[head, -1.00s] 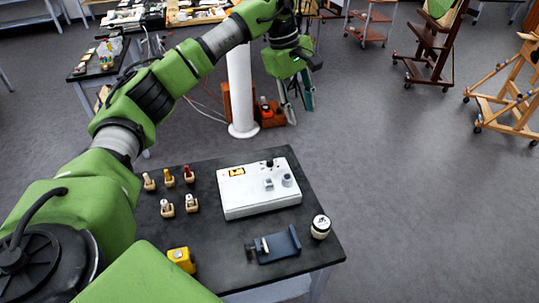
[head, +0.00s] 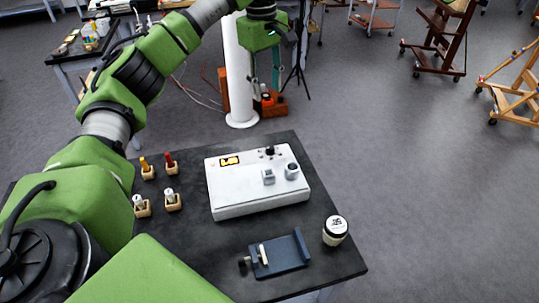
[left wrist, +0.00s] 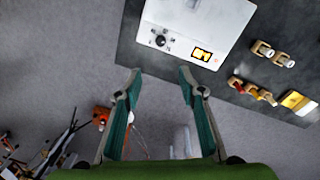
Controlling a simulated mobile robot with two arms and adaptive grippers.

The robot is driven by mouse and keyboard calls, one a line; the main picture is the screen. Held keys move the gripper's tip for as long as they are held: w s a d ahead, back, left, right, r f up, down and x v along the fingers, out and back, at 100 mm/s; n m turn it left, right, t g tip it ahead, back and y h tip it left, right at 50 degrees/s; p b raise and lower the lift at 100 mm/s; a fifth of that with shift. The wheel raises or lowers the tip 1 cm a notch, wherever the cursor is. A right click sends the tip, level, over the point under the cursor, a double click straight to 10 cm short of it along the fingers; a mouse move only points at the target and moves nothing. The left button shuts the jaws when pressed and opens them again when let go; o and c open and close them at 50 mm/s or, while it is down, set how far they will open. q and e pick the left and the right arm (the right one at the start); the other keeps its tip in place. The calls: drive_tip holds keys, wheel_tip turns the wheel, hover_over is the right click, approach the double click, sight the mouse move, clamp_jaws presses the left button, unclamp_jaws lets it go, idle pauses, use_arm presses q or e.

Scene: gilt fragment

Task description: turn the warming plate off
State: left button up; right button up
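The warming plate, a white box (head: 237,196), sits on the dark table. An orange-lit display (head: 229,160), a black knob (head: 270,151) and two small grey pieces show on its top. In the left wrist view the white box (left wrist: 205,18) is at the top, with the black knob (left wrist: 160,41) and the lit display (left wrist: 202,54) near its edge. My left gripper (head: 265,85) is beyond the table's far edge, apart from the box. In the left wrist view its teal fingers (left wrist: 160,75) are spread, with nothing between them. My right gripper is not in view.
Several small vials in wooden holders (head: 172,202) stand left of the box. A blue-grey holder (head: 280,257) and a white-lidded jar (head: 335,230) are in front. A white column (head: 239,80) and orange items (head: 272,105) stand behind the table.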

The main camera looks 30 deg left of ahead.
use_arm(q)
drive_tip(key=b, duration=0.4)
hover_over(270, 147)
wheel_tip(270, 147, down, 6)
wheel_tip(270, 147, down, 14)
drive_tip(key=shift+s+f+p, duration=0.1)
drive_tip(key=shift+f+p, duration=0.15)
drive_tip(key=shift+p, duration=0.25)
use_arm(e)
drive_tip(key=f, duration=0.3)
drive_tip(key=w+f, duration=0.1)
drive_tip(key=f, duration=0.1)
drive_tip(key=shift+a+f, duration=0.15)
use_arm(q)
clamp_jaws()
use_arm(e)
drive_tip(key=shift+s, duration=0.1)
